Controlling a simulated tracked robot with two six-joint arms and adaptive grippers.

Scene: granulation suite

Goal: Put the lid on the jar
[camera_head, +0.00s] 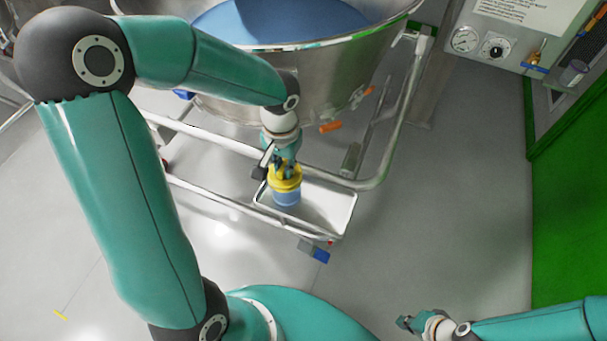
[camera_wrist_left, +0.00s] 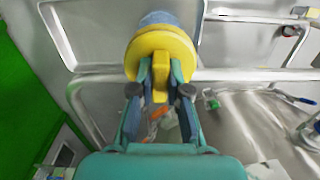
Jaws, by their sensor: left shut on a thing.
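The yellow lid (camera_head: 285,182) is at the top of the blue jar (camera_head: 287,199), in line with it. I cannot tell whether it is fully seated. The jar stands upright at the silver tray (camera_head: 330,205). My left gripper (camera_head: 284,168) is above the lid, shut on its raised grip. In the left wrist view the fingers (camera_wrist_left: 160,82) pinch the grip of the yellow lid (camera_wrist_left: 178,43), and the jar (camera_wrist_left: 158,18) shows beyond it, partly hidden. My right gripper (camera_head: 405,322) is at the lower right, away from the jar; its opening is unclear.
A large steel vessel (camera_head: 310,75) with blue contents stands behind the tray, on a tubular frame (camera_head: 400,125). An orange handle (camera_head: 331,127) sticks out below it. A green panel (camera_head: 570,200) is at right. The grey floor (camera_head: 440,220) between is clear.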

